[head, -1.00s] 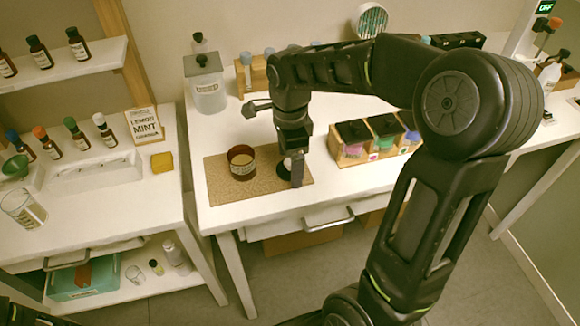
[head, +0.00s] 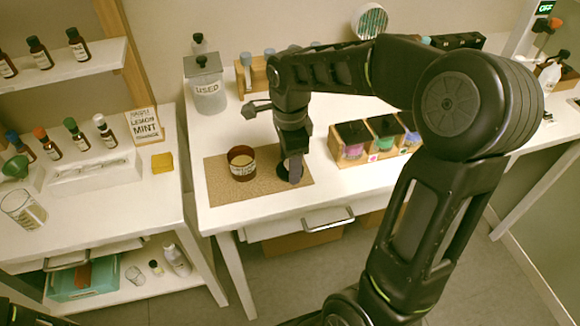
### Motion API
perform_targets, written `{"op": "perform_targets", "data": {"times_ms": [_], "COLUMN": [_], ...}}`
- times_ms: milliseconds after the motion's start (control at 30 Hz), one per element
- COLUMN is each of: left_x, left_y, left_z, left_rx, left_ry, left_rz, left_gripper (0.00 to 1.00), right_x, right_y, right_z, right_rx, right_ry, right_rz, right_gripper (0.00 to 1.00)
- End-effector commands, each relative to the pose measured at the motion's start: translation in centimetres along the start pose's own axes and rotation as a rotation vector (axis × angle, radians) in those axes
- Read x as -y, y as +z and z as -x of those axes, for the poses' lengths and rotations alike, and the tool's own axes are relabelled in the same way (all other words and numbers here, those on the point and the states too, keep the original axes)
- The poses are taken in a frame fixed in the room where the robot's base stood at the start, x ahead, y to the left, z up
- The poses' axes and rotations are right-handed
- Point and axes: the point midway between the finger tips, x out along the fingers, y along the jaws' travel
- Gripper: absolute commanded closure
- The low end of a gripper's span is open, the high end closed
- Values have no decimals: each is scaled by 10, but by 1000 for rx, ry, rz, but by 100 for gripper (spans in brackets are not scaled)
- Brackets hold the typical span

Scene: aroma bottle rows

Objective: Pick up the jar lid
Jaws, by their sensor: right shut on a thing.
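The jar lid (head: 283,173) is a dark round disc at the right part of the brown mat (head: 225,193) in the head view. My right gripper (head: 290,175) points down at it and is shut on it; its fingers hide much of the lid. I cannot tell whether the lid is clear of the mat. An open amber jar (head: 241,163) with a pale label and pale contents stands upright on the mat, left of the gripper and apart from it. My left gripper is not in view.
A wooden box with jars of coloured contents (head: 352,160) stands close to the right of the mat. A container labelled USED (head: 208,92) stands behind, at the left. The white table (head: 330,198) is bare at its front edge. Bottles line the left shelf (head: 75,66).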

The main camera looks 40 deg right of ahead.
Motion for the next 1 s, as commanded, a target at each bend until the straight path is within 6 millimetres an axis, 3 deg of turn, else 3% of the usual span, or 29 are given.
{"op": "perform_targets", "data": {"times_ms": [267,700,1000], "left_x": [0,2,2], "left_y": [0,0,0], "left_z": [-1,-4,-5], "left_rx": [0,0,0], "left_ry": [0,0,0], "left_rz": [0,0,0], "left_gripper": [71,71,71], "right_x": [1,1,0], "right_y": [0,0,0], "right_z": [9,86,101], "right_rx": [0,1,0], "right_ry": [-3,-4,0], "right_rz": [0,-1,0], "right_gripper": [81,81,81]}}
